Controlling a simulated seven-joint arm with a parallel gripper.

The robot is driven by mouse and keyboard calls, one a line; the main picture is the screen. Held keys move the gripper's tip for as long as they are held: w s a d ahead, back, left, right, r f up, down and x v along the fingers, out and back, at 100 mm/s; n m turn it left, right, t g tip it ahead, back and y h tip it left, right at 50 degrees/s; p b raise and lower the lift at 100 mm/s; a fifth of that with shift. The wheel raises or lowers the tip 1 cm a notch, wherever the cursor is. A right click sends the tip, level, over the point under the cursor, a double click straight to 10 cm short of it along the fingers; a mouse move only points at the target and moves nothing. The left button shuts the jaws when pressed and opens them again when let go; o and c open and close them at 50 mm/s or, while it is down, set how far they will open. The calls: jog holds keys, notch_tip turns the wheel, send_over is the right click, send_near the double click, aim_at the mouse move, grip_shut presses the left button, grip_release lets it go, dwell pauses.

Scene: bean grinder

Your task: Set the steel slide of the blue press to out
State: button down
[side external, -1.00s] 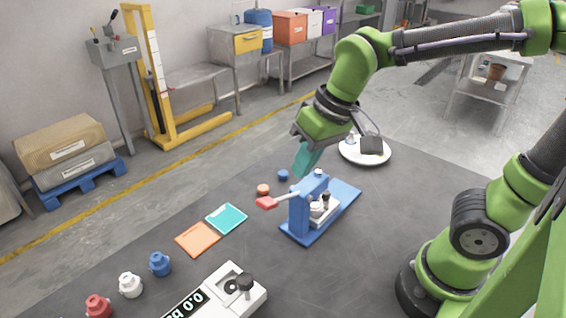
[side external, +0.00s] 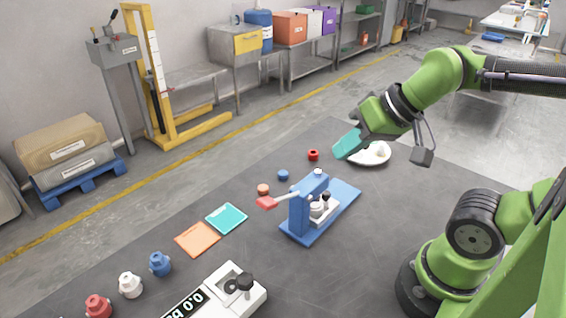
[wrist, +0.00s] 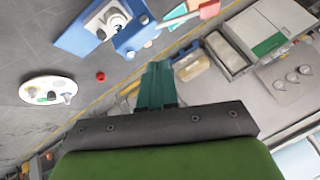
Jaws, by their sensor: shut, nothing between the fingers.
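The blue press (side external: 298,212) stands on its blue base on the dark table, with a red-tipped lever (side external: 266,202) pointing left. A pale slide carriage (side external: 322,212) with a white piece and a black knob sits on the base; its exact position is hard to tell. In the wrist view the press (wrist: 128,38) is at the top, left of the fingers. My gripper (side external: 342,150) has teal fingers, closed and empty, above the table behind and to the right of the press. In the wrist view the fingers (wrist: 158,72) are together, apart from the press.
A white round plate (side external: 378,155) with small items lies beyond my gripper. Teal (side external: 227,218) and orange (side external: 197,239) mats lie left.

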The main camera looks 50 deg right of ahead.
dwell(0.3)
jog(key=c, duration=1.5)
grip_release()
jog(key=shift+w+d+f, duration=0.1)
jog(key=shift+d+f, duration=0.1)
jog(key=shift+d, duration=0.1)
jog(key=o, duration=0.5)
jog(key=w+d+f+m+g, duration=0.1)
jog(key=d+m, duration=0.1)
jog(key=w+d+f+m+g, duration=0.1)
jog(key=w+d+m, duration=0.1)
jog(key=d, duration=0.1)
jog(key=w+d+f+m+g, duration=0.1)
jog(key=d+m, duration=0.1)
jog(key=d, duration=0.1)
jog(key=shift+w+d+f+h, duration=0.1)
jog(key=shift+w+d+h, duration=0.1)
jog(key=shift+h, duration=0.1)
jog(key=shift+o, duration=0.2)
jog(key=w+d+f+m+g+y, duration=0.2)
jog(key=d+m+g, duration=0.1)
jog(key=d+m, duration=0.4)
jog(key=m+y, duration=0.1)
jog(key=m, duration=0.2)
send_near(327, 192)
jog(key=x, duration=0.8)
jog(key=shift+a, duration=0.1)
grip_shut()
